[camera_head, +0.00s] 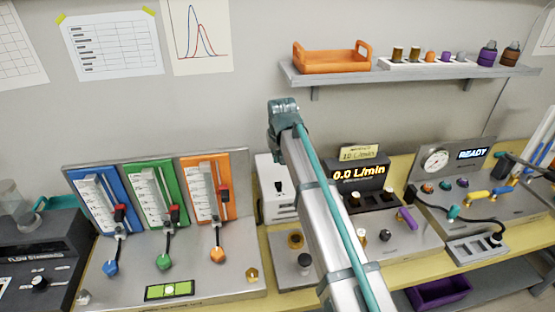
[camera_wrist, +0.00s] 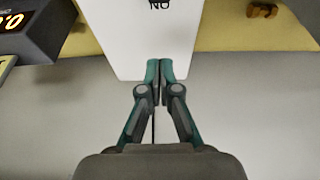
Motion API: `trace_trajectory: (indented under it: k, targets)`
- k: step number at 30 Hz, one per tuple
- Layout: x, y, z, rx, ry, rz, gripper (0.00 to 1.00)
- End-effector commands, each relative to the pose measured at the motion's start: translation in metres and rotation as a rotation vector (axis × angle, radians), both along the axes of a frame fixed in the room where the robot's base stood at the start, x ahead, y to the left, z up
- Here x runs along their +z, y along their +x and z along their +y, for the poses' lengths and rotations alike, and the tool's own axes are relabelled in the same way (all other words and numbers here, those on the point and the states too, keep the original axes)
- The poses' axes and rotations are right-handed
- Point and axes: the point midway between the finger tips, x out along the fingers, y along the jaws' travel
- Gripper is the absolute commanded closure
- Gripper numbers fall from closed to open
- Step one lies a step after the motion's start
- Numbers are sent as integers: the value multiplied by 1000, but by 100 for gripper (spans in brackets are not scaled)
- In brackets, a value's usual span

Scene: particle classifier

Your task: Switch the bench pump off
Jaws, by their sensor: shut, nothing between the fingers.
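A white box with a small black switch (camera_head: 278,187) on its front, which looks like the bench pump (camera_head: 268,205), stands behind my arm on the bench. I cannot tell the switch's setting. In the wrist view the white box (camera_wrist: 115,35) fills the upper middle, with upside-down "ON" lettering at the top edge; no switch shows there. My gripper (camera_wrist: 160,66) is shut and empty, its fingertips over the box's lower edge in that picture. I cannot tell whether they touch it. In the head view my gripper is hidden behind my arm.
A flow display (camera_head: 360,174) reading 0.0 L/min stands right of the box. A panel with blue, green and orange flow meters (camera_head: 165,200) stands to the left. A shelf (camera_head: 420,74) with an orange tray (camera_head: 331,59) hangs above. Brass and black knobs sit in front.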

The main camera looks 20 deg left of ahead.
Motion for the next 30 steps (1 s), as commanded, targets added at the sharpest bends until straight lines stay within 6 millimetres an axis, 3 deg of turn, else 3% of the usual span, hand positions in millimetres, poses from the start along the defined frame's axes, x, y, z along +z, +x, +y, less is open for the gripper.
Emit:
trace_trajectory:
  k: [14, 21, 30]
  targets:
    - [-76, 24, 14, -1, -2, 2, 100]
    - [-76, -5, -4, 0, 1, -1, 100]
    - [-77, -11, -7, 0, 1, -1, 100]
